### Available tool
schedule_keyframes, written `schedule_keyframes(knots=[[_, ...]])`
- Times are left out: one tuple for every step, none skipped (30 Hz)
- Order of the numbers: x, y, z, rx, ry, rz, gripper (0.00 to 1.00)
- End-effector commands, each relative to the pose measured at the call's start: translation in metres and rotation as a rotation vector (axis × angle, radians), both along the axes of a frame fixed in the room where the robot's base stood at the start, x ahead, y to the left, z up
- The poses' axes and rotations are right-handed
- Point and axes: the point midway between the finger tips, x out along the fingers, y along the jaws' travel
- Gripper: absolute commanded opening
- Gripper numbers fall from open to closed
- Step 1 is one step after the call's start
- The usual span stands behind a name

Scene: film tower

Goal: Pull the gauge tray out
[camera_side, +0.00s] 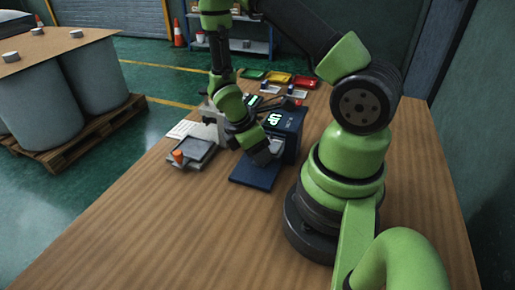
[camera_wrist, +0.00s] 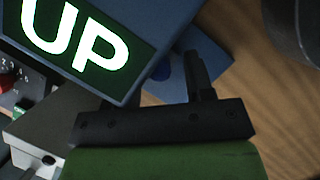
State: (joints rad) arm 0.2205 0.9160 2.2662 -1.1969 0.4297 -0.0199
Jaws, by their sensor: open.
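A dark blue unit with a lit green "UP" display (camera_side: 275,119) stands on the wooden bench; the display also fills the upper left of the wrist view (camera_wrist: 75,38). A flat dark blue plate (camera_side: 247,178) extends from its front at bench level. I cannot tell whether this plate is the gauge tray or the unit's base. My gripper (camera_side: 265,158) is open, low in front of the unit and just above the plate. In the wrist view a dark finger (camera_wrist: 197,75) reaches beside the blue housing. The other finger is hidden, and contact cannot be told.
A grey shallow tray (camera_side: 194,148) with an orange piece (camera_side: 178,155) lies left of the unit. Green, yellow and red bins (camera_side: 278,78) stand at the back of the bench. The front of the wooden bench (camera_side: 170,235) is clear.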

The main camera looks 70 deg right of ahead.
Motion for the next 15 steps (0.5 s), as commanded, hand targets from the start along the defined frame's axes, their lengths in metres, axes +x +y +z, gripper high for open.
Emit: schedule_keyframes(knots=[[-0.0004, -0.0002, -0.0008, 0.001, 0.001, 0.0, 0.48], [-0.0004, -0.0002, -0.001, 0.001, 0.001, 0.0, 0.48], [-0.0004, -0.0003, -0.0011, 0.001, 0.001, 0.0, 0.48], [-0.0003, -0.0003, -0.001, 0.0, 0.0, -0.001, 0.48], [-0.0003, -0.0003, -0.001, 0.0, 0.0, -0.001, 0.48], [-0.0003, -0.0003, -0.0009, 0.0, 0.0, -0.001, 0.48], [-0.0003, -0.0003, -0.0009, 0.0, 0.0, -0.001, 0.48], [-0.0003, -0.0003, -0.0009, 0.0, 0.0, -0.001, 0.48], [-0.0002, -0.0002, -0.0008, 0.0, 0.0, -0.001, 0.41], [-0.0002, -0.0002, -0.0008, 0.0, 0.0, -0.001, 0.34], [-0.0002, -0.0002, -0.0008, 0.0, 0.0, -0.001, 0.28], [-0.0002, -0.0002, -0.0008, 0.0, 0.0, -0.001, 0.18], [-0.0002, -0.0002, -0.0007, 0.0, 0.0, -0.001, 0.12], [-0.0002, -0.0002, -0.0007, 0.0, 0.0, -0.001, 0.05], [-0.0002, -0.0002, -0.0007, 0.0, 0.0, -0.001, 0.0]])
